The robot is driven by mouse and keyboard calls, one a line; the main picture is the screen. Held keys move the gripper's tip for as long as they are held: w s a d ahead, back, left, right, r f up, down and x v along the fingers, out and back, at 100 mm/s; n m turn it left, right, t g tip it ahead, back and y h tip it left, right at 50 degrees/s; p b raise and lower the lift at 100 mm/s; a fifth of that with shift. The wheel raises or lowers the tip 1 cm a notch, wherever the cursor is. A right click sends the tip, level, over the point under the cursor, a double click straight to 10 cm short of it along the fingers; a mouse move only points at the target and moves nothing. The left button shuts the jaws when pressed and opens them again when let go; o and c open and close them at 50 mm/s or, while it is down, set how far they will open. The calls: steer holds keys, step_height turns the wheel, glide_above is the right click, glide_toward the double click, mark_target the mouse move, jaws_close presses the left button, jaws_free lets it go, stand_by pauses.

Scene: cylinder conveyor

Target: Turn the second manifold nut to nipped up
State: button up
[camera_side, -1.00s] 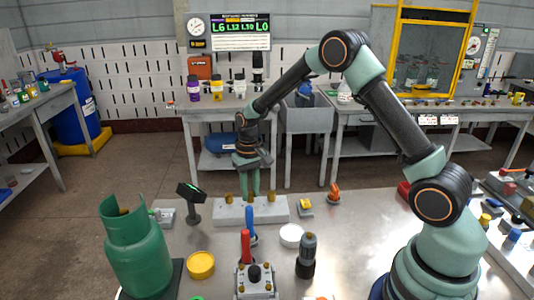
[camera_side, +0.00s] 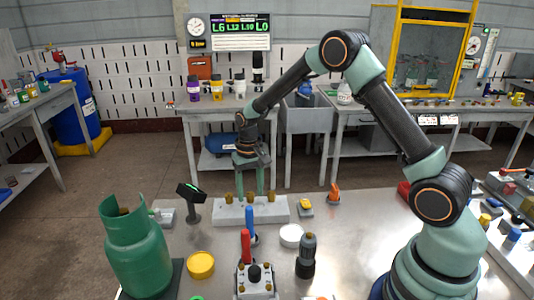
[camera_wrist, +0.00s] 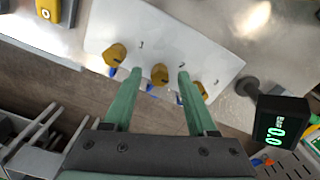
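The manifold is a pale block (camera_side: 222,214) on the bench, with a row of brass nuts along its top. The middle nut (camera_side: 250,197) also shows in the wrist view (camera_wrist: 158,75), between the green fingers of my gripper (camera_wrist: 159,73). One nut (camera_wrist: 115,54) lies outside the left finger; another (camera_wrist: 202,90) is partly hidden behind the right finger. My gripper (camera_side: 252,192) is open, pointing down, with a visible gap on each side of the middle nut. Whether its tips are level with the nut is hard to tell.
A black stand with a display (camera_side: 190,192) stands left of the manifold; its screen (camera_wrist: 278,130) reads 0.0 in the wrist view. A green cylinder (camera_side: 138,260) is at front left. Blue and red handles (camera_side: 246,240) stand in front, and a yellow-topped block (camera_side: 305,207) at right.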

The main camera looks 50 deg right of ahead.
mark_target(251, 195)
step_height(251, 195, up, 12)
stand_by(0.6)
steer(key=shift+r, duration=0.1)
steer(key=s+a+r+n+t, duration=0.2)
steer(key=s+a+r+t, duration=0.1)
steer(key=s+r, duration=0.6)
steer(key=s+a+n+t, duration=0.1)
steer(key=s+n+t, duration=0.1)
steer(key=s, duration=0.7)
steer(key=shift+s+a+f+n+t, duration=0.2)
steer(key=shift+s+a+n+t, duration=0.1)
steer(key=shift+n, duration=0.1)
